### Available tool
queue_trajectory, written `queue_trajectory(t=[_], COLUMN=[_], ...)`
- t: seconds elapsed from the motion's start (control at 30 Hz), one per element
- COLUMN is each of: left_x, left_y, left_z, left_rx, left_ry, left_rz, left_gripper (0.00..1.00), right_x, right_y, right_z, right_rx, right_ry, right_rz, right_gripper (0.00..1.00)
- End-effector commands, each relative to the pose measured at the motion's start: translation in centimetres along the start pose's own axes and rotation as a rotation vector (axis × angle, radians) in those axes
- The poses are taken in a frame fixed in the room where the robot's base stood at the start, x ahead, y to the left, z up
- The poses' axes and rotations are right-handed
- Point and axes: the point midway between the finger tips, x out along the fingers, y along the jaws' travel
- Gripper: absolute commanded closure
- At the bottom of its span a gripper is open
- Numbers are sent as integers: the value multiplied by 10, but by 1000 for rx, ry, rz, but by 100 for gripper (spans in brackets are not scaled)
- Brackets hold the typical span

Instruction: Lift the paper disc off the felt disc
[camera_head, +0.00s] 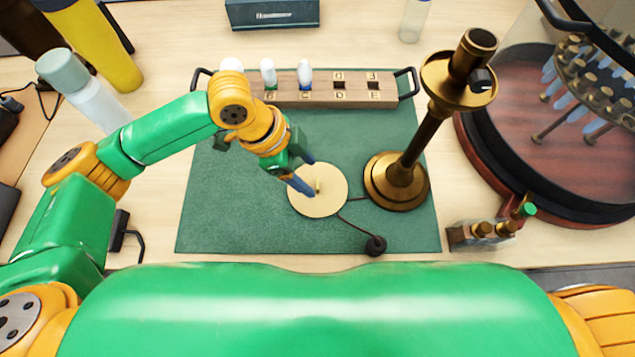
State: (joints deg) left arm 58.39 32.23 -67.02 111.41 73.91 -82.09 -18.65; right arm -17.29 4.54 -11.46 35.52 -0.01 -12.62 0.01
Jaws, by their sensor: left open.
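The cream paper disc (330,203) lies on the green mat (225,225), left of the brass lamp stand. A small brass-coloured piece (318,186) stands up at its middle. No separate felt disc shows; I cannot tell whether it lies under the paper disc. My left gripper (308,175) is open, reaching in from the upper left. Its blue-grey fingertips are over the upper left part of the paper disc. I cannot tell whether they touch it. My right gripper is out of view.
The lamp stand (407,162) rises close right of the disc. A dark cord (357,227) runs from the disc to a round black piece (376,246). A wooden rack (320,92) with bulbs stands behind. A large round tray (500,165) holds the right side. Free mat lies left.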

Motion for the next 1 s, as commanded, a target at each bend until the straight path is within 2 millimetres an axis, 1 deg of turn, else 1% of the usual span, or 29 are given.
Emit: queue_trajectory(t=[0.03, 0.13, 0.23, 0.33, 0.5, 0.57, 0.6, 0.67, 0.7, 0.77, 1.0], left_x=[6, 25, 44, 51, 52, 51, 51, 51, 51, 51, 51], left_y=[0, -2, -2, -3, -3, -3, -3, -3, -3, -3, -3], left_z=[0, 4, 5, 5, 5, 5, 5, 5, 5, 5, 5], left_rx=[-2, -4, -1, 1, 1, 1, 1, 1, 1, 1, 1], left_ry=[-1, -2, -1, 0, 0, 0, 0, 0, 0, 0, 0], left_rz=[5, 5, 4, 0, -1, -1, -1, -1, -1, -1, -1], left_gripper=[30, 30, 30, 30, 30, 46, 57, 73, 84, 100, 100], right_x=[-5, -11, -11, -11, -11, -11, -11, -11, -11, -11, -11], right_y=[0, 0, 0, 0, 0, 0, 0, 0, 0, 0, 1], right_z=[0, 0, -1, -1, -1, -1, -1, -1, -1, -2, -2], right_rx=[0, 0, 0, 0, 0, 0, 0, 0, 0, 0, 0], right_ry=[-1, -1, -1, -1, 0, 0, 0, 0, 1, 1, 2], right_rz=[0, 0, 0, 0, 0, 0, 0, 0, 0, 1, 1], right_gripper=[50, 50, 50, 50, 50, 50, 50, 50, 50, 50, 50])
